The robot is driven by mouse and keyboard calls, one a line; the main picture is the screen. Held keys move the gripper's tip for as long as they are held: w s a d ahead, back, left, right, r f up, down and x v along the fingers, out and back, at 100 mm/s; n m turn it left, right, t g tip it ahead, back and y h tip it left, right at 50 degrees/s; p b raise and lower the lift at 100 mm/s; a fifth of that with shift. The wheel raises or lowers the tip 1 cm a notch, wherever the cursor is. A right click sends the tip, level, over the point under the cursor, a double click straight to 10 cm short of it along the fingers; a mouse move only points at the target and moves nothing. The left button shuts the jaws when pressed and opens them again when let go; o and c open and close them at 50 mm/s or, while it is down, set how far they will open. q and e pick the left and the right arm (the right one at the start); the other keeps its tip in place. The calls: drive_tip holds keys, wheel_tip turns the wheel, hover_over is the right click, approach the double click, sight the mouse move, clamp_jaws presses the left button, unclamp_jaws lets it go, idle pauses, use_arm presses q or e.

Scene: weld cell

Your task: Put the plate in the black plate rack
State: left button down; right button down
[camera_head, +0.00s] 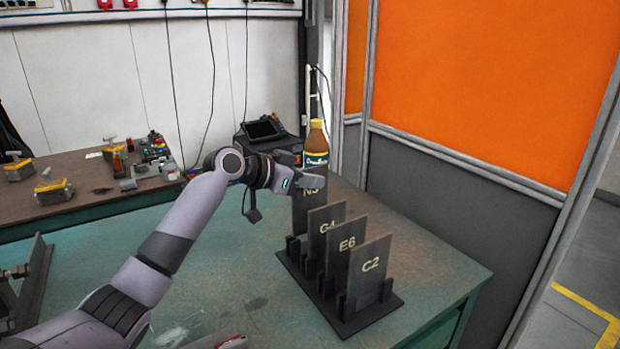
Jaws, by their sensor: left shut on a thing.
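My left gripper (312,182) is shut on a dark grey plate (303,215) by its top edge. The plate has a pale label that starts with N; the rest is hard to read. It is upright at the far end of the black plate rack (372,319). The plate G4 and the rack's posts hide its lower part, so I cannot tell if it is seated in the slot. Plates G4 (326,243), E6 (345,262) and C2 (369,281) stand upright in the rack, nearer to me. My right gripper is not in view.
The rack stands on a green table (440,263) near its right edge. A bottle (316,140) and a dark device with a screen (265,132) are behind my gripper. A brown bench (95,190) with yellow clamps is at the left. The middle tabletop is mostly clear.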

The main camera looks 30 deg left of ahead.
sight(310, 203)
use_arm(q)
wheel_tip(310, 203, down, 4)
drive_tip(key=shift+b, duration=1.2)
drive_tip(key=shift+f, duration=0.35)
drive_tip(key=shift+f+b, duration=0.25)
drive_tip(key=shift+b, duration=0.05)
drive_tip(key=c, duration=1.1)
unclamp_jaws()
drive_tip(key=shift+f, duration=0.25)
drive_tip(key=v, duration=0.6)
drive_tip(key=shift+s+a+r, duration=0.1)
drive_tip(key=shift+s+r, duration=0.1)
drive_tip(key=shift+r, duration=0.05)
drive_tip(key=shift+s+a+r, duration=0.15)
drive_tip(key=shift+s+r, duration=0.05)
drive_tip(key=shift+s, duration=0.1)
